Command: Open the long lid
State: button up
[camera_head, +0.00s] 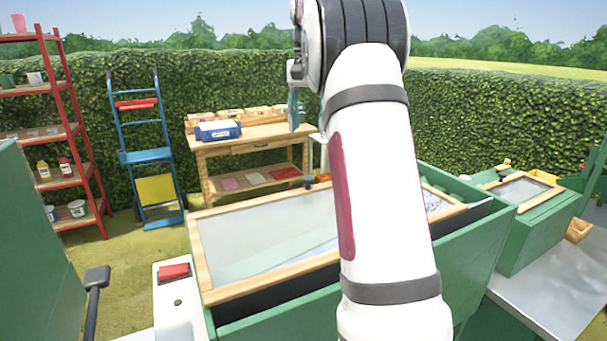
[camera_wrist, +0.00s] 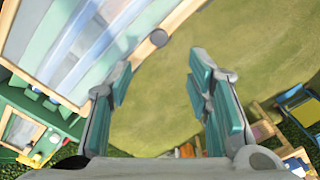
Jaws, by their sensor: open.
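The long lid is a pale glazed panel in a light wood frame (camera_head: 203,262) on a green box (camera_head: 475,240). My arm hides its middle in the head view. It looks lowered, with a dark band under its near edge. In the wrist view the lid (camera_wrist: 50,88) fills the upper left, and a round grey knob (camera_wrist: 158,38) stands at its edge. A small dark knob (camera_head: 308,182) shows at the far edge in the head view. My gripper (camera_wrist: 160,72) is open and empty, its teal fingers apart, with the knob beyond the fingertips.
A smaller framed lid (camera_head: 522,190) on a green box is at the right. A white box with a red button (camera_head: 173,271) stands at the near left. A wooden bench (camera_head: 240,148), a blue hand truck (camera_head: 147,157) and a red shelf (camera_head: 75,130) stand behind on grass.

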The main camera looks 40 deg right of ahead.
aim_at(308, 178)
notch_tip(308, 178, down, 14)
jog(key=shift+d+p, duration=0.1)
jog(key=shift+p, duration=0.6)
jog(key=shift+r, duration=0.1)
grip_shut()
